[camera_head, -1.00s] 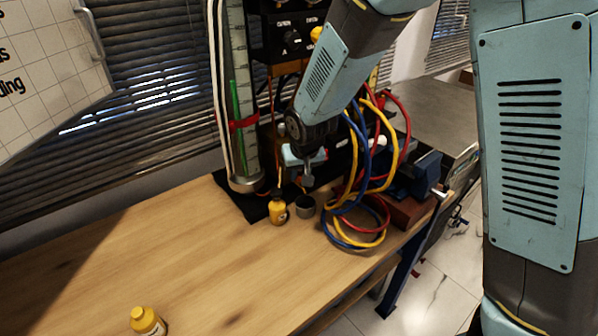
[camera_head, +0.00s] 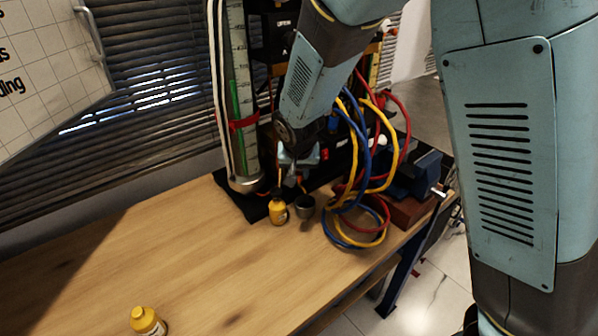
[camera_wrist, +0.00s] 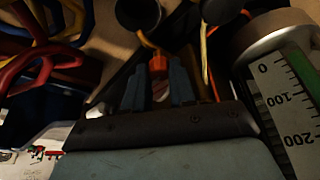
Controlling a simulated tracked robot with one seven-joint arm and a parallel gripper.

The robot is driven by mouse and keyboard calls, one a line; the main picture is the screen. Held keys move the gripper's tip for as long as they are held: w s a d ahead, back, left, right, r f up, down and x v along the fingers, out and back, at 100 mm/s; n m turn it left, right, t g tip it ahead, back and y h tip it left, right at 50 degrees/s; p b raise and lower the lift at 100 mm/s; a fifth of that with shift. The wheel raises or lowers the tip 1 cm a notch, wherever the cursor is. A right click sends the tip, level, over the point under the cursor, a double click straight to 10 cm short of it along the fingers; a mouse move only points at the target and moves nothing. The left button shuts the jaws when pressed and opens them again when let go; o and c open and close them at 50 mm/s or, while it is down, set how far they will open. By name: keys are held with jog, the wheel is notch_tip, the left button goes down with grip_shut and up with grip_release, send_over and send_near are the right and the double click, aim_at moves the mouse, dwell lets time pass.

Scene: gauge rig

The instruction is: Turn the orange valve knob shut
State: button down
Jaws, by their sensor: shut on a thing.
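The orange valve knob (camera_wrist: 157,63) shows in the wrist view between my fingertips, with only a small part of it visible. My gripper (camera_wrist: 158,78) has a finger on either side of it and is shut on it. In the head view my gripper (camera_head: 291,176) is at the lower front of the gauge rig, above the table's back edge. There the knob is hidden behind my gripper and wrist.
A clear column with a scale (camera_head: 241,130) stands just left of my gripper. Red, blue and yellow hoses (camera_head: 365,170) loop close on the right. A yellow bottle (camera_head: 278,208) and a dark cup (camera_head: 304,206) stand below. The wooden table (camera_head: 150,250) is mostly clear in front.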

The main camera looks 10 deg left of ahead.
jog(key=shift+m, duration=0.6)
jog(key=shift+h, duration=0.3)
jog(key=c, duration=0.9)
grip_release()
jog(key=v, duration=1.3)
jog(key=shift+s+r, duration=0.2)
jog(key=shift+r, duration=0.1)
